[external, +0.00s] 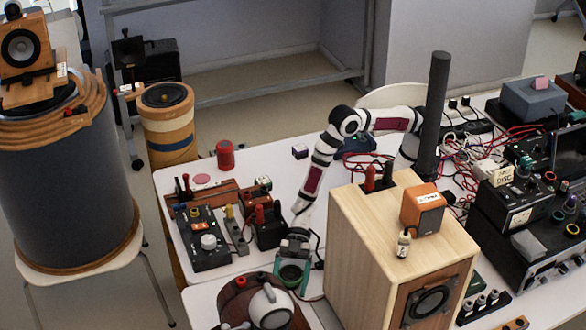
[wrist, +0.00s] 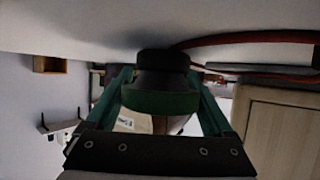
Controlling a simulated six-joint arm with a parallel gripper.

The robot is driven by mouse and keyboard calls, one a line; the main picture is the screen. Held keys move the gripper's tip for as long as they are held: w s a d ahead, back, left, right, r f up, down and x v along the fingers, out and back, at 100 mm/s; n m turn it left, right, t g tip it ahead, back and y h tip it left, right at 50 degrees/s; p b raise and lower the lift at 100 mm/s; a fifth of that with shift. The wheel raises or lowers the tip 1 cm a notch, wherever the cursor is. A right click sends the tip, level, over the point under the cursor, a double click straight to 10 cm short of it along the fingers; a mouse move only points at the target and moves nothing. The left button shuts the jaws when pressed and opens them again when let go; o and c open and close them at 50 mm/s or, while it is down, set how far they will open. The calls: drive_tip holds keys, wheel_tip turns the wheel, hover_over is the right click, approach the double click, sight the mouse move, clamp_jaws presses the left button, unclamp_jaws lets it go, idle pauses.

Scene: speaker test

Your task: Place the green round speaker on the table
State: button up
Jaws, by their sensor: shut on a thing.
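The green round speaker (external: 291,275) is at the near edge of the white table (external: 228,268) in the external view, left of the big wooden speaker box. In the wrist view the speaker (wrist: 160,103) shows as a dark body with a green band, between two teal fingers. My gripper (external: 293,260) is shut on it; its fingers also show in the wrist view (wrist: 159,78). My arm reaches down to it from the back right. I cannot tell whether the speaker touches the table.
The large wooden speaker box (external: 360,235) stands close on the right. A black device with knobs (external: 205,240) and a small black box (external: 269,230) are to the left. A round white-and-wood item (external: 270,305) sits in front. Red cables lie behind. Bare table shows near the red cylinder (external: 225,155).

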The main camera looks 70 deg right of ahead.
drive_tip(key=shift+f, duration=0.2)
drive_tip(key=o, duration=1.5)
drive_tip(key=shift+r, duration=0.1)
drive_tip(key=shift+w+d+r, duration=0.1)
drive_tip(key=shift+d+r, duration=0.1)
drive_tip(key=shift+d, duration=0.05)
drive_tip(key=v, duration=1.1)
drive_tip(key=shift+d+r, duration=0.1)
drive_tip(key=shift+d, duration=0.1)
